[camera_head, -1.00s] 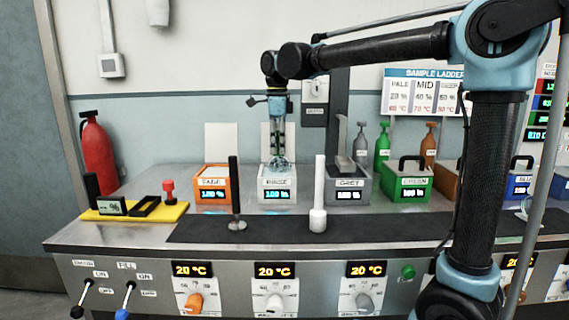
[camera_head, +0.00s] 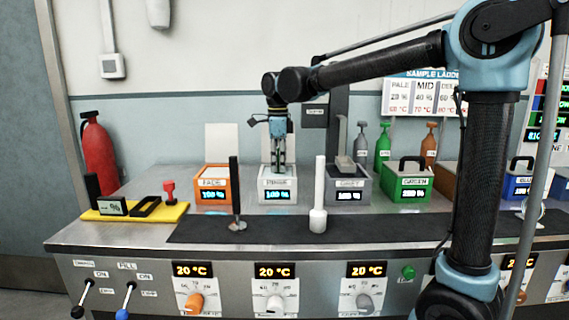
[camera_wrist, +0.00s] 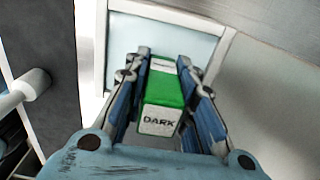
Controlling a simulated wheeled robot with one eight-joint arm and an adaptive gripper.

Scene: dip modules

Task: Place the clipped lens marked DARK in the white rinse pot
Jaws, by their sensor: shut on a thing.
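My gripper (camera_head: 278,165) points straight down at the white rinse pot (camera_head: 277,198), its fingertips at the pot's opening. In the wrist view my gripper (camera_wrist: 168,85) is shut on a green clip (camera_wrist: 163,95) with a white label reading DARK. The lens under the clip is hidden; in the head view the fingers and the pot cover it. The white rinse pot (camera_wrist: 110,45) shows below the clip in the wrist view, with pale blue liquid inside. I cannot tell whether the lens touches the pot's floor.
An orange pot (camera_head: 211,198) stands left of the rinse pot, a grey pot (camera_head: 348,198) and a green pot (camera_head: 405,196) right. A dark upright stirrer (camera_head: 236,222) and a white one (camera_head: 318,222) stand in front on the black mat (camera_head: 275,234).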

